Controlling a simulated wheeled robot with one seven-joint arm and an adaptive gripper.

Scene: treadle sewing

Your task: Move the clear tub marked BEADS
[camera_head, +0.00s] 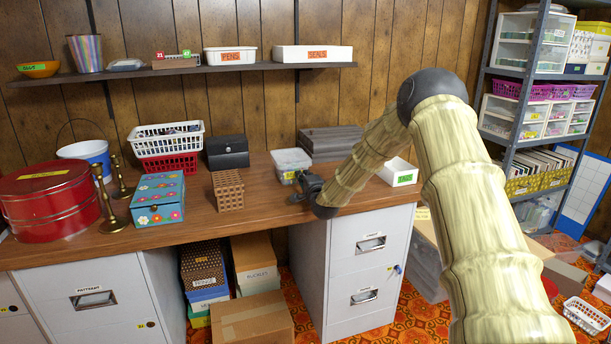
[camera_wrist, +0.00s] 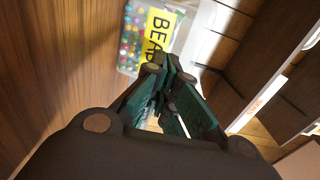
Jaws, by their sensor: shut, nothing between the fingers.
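The clear tub marked BEADS (camera_head: 290,160) stands on the wooden desktop, towards its back, beside the dark box. In the wrist view the tub (camera_wrist: 131,42) shows multicoloured beads and a yellow label with black letters, partly covered by my fingertips. My gripper (camera_head: 299,184) is low over the desktop, just in front of the tub. In the wrist view my gripper (camera_wrist: 166,66) has its fingertips together with nothing between them, at the label side of the tub. I cannot tell whether they touch it.
A brown lattice box (camera_head: 228,190) and a black box (camera_head: 227,151) stand left of the tub. A grey stack (camera_head: 332,140) is behind to the right, and a white labelled box (camera_head: 397,172) lies beyond my arm. The wall shelf (camera_head: 180,72) hangs above. Desktop near the front edge is clear.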

